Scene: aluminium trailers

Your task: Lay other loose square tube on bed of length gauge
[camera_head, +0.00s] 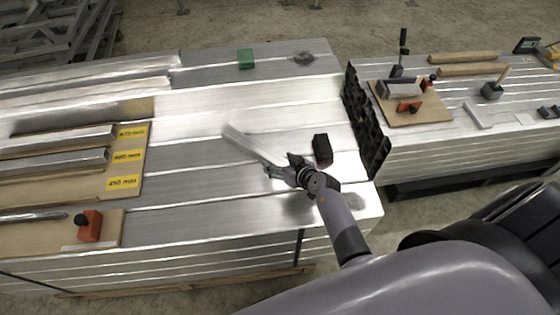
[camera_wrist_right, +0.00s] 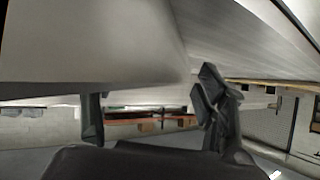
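A loose silver square tube (camera_head: 251,145) slants up and left from my right gripper (camera_head: 283,167) over the middle of the aluminium stack. The gripper's fingers sit on either side of the tube's near end and appear shut on it. In the right wrist view, the tube (camera_wrist_right: 90,40) fills the upper left, close to the two dark fingers (camera_wrist_right: 152,112); part of the left finger is hidden. Whether the tube touches the stack is unclear. On the left, a board with a red-orange block (camera_head: 89,226) carries a round-looking bar (camera_head: 33,217). My left gripper is out of view.
A board with yellow length labels (camera_head: 124,181) bears square tubes (camera_head: 55,162) at left. A black block (camera_head: 322,148) stands just right of the gripper. A green block (camera_head: 246,58) lies farther back. A second stack at right holds a board with clamps (camera_head: 433,107).

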